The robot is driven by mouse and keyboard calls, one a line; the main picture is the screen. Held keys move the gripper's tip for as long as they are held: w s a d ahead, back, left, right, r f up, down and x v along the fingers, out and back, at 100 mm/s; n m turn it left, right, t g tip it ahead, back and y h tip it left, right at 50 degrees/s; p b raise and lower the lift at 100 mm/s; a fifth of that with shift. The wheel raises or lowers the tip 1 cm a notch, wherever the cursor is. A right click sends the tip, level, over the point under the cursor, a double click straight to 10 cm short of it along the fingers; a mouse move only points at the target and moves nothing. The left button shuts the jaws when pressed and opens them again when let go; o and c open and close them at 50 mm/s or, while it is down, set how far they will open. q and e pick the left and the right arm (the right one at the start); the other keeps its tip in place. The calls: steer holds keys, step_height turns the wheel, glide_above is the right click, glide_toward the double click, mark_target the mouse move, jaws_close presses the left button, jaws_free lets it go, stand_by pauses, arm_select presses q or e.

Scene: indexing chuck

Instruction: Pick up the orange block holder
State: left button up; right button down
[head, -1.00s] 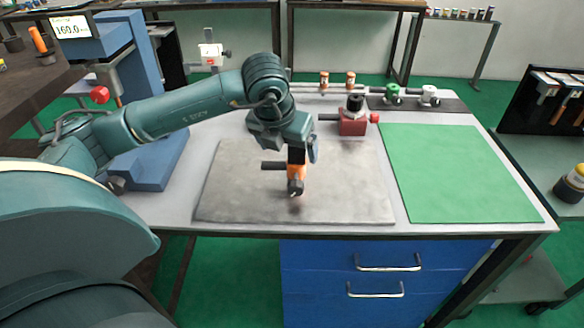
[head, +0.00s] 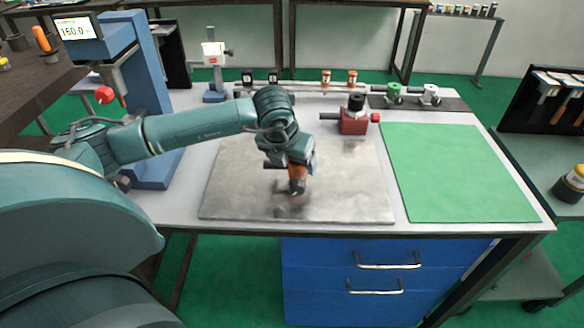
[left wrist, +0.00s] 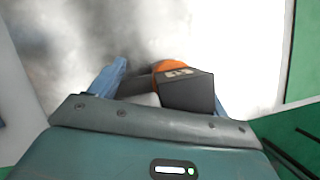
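The orange block holder (head: 298,171) stands on the grey mat, with its top hidden under my left gripper (head: 293,163) in the head view. In the left wrist view its orange part (left wrist: 172,65) shows behind a dark block (left wrist: 188,92), and a dark stub points left. My left gripper (left wrist: 165,90) has its two blue fingers wide apart, one on each side of the holder. Whether a finger touches it I cannot tell. My right gripper is not in view.
The grey mat (head: 235,190) is otherwise clear. A red fixture (head: 354,122) with a black top stands behind it to the right. A green mat (head: 455,170) lies bare at the right. A blue press (head: 142,100) stands at the left. Small parts line the bench's back edge.

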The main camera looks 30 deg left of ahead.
arm_select(q)
steer(key=c, duration=1.5)
